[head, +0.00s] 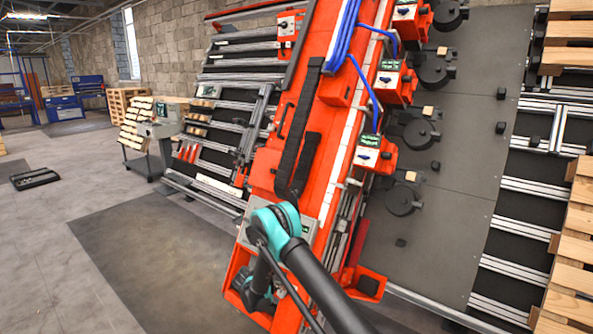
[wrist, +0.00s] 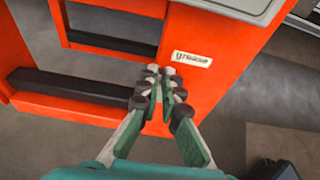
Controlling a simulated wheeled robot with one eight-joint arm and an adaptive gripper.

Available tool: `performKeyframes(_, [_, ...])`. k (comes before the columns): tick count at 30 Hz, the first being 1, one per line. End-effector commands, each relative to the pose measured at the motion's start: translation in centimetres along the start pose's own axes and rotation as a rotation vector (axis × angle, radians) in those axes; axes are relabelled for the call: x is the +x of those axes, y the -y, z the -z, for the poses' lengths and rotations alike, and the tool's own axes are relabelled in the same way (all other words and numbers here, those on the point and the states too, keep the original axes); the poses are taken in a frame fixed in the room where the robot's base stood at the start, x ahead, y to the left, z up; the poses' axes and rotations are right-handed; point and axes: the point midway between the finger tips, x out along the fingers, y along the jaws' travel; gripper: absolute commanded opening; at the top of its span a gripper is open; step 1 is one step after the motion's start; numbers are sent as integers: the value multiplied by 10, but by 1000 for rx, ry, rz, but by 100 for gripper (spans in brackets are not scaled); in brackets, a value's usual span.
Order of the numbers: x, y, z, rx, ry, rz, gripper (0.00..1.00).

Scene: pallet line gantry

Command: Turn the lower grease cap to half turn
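My gripper (wrist: 161,92) shows in the wrist view with its green-padded fingers brought together. The tips look closed, with nothing visible between them. They are in front of an orange frame (wrist: 225,35), just below a small white label (wrist: 192,58) on it. I cannot make out a grease cap in either view. In the head view my arm reaches down to the foot of the orange gantry (head: 292,180), where an orange bracket (head: 233,272) stands. My fingertips cannot be made out there.
A grey panel (head: 470,130) with several round black fittings lies right of the gantry. Blue cables (head: 341,40) run along the gantry's top. Wooden pallets (head: 577,250) stand at the far right. A cart (head: 150,160) stands at the left. The grey floor (head: 60,230) at left is mostly clear.

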Motion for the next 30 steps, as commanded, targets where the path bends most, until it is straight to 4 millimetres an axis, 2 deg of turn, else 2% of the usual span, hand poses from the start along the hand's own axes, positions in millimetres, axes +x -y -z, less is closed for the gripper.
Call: performKeyframes(30, [0, 24, 2, 1, -6, -1, 0])
